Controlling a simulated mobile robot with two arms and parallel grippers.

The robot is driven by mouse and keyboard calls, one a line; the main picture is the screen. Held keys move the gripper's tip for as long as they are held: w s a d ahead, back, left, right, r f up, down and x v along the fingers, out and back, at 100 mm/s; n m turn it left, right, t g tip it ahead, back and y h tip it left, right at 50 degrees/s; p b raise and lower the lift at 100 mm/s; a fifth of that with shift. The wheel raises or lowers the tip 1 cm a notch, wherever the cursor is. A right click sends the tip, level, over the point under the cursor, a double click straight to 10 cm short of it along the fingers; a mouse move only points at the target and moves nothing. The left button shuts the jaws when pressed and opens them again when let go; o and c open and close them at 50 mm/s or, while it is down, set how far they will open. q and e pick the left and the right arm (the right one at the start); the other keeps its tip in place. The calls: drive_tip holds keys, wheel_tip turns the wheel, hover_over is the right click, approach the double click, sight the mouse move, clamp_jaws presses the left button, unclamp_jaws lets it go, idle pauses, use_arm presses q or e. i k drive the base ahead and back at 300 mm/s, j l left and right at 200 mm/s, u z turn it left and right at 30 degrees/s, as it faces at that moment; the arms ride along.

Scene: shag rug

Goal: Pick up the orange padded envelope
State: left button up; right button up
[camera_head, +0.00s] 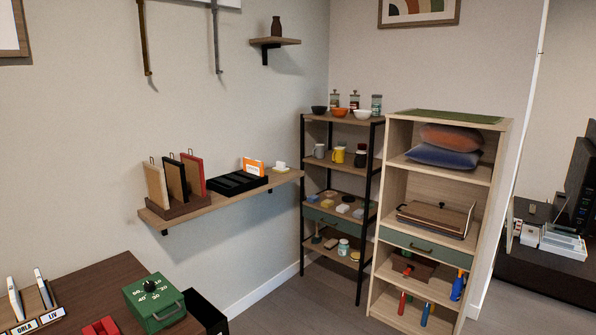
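A small upright orange and white flat item (253,166) stands at the back of a black tray (232,186) on the wall shelf. It may be the orange padded envelope, but it is too small to tell. An orange cushion-like item (451,138) lies on a blue cushion (443,156) in the light wood bookcase at the right. Neither of my grippers is in view.
The wall shelf (210,206) also bears a rack of upright boards (175,185) and a white cup (280,167). A dark desk (85,283) at the lower left holds a green dial box (155,303). A black-framed rack (303,200) stands in the corner. Open floor shows before it.

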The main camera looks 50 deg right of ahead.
sight(256, 166)
drive_tip(key=z, duration=1.4)
drive_tip(key=u, duration=0.35)
drive_tip(key=i+l+u, duration=0.45)
drive_tip(key=u, duration=0.3)
drive_tip(key=i+l+u, duration=0.15)
drive_tip(key=l+u, duration=0.2)
